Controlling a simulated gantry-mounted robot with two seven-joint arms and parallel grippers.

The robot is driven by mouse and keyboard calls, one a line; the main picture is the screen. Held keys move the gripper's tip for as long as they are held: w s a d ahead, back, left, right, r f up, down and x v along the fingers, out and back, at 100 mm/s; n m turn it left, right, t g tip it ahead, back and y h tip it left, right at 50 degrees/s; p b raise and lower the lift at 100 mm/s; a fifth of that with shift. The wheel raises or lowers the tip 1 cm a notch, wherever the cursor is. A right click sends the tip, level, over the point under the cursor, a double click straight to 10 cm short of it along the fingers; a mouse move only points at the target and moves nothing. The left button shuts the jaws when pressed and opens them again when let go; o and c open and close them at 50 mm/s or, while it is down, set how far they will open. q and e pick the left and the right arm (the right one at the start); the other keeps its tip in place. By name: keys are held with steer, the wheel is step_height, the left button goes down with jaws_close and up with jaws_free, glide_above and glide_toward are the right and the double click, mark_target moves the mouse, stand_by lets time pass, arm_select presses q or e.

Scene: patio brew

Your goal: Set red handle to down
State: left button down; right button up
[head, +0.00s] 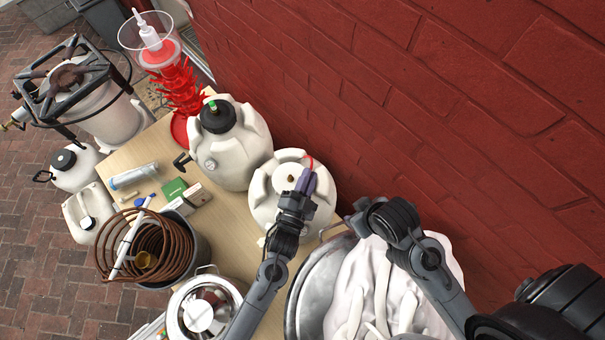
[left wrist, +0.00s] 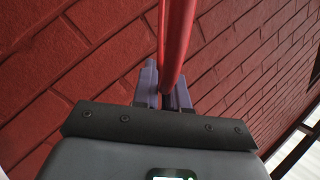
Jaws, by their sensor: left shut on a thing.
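The red handle (head: 310,160) shows as a thin red arc at the far edge of the top of a white, rounded keg (head: 264,212). My left gripper (head: 308,178) reaches over this keg with purple-grey fingers at the red handle. In the left wrist view the red handle (left wrist: 177,40) comes down from the top between the two fingers (left wrist: 165,95), and they are shut on it. My right arm is at the lower right of the head view, over a white sack. Its fingertips cannot be made out.
A larger white keg (head: 235,150) with a black cap stands left of the handled keg. A metal pot (head: 305,290) holding a white sack (head: 385,280) stands at the front right. A copper coil (head: 160,245) is at the left. The red brick wall (head: 400,100) is close behind.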

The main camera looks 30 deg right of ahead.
arm_select(q)
steer(key=shift+s+d+f, duration=0.15)
steer(key=shift+s+f, duration=0.05)
stand_by(0.3)
steer(key=c, duration=1.2)
jaws_free()
steer(key=shift+c, duration=0.2)
steer(key=v, duration=1)
steer(key=shift+s+a, duration=0.25)
steer(key=shift+a, duration=0.05)
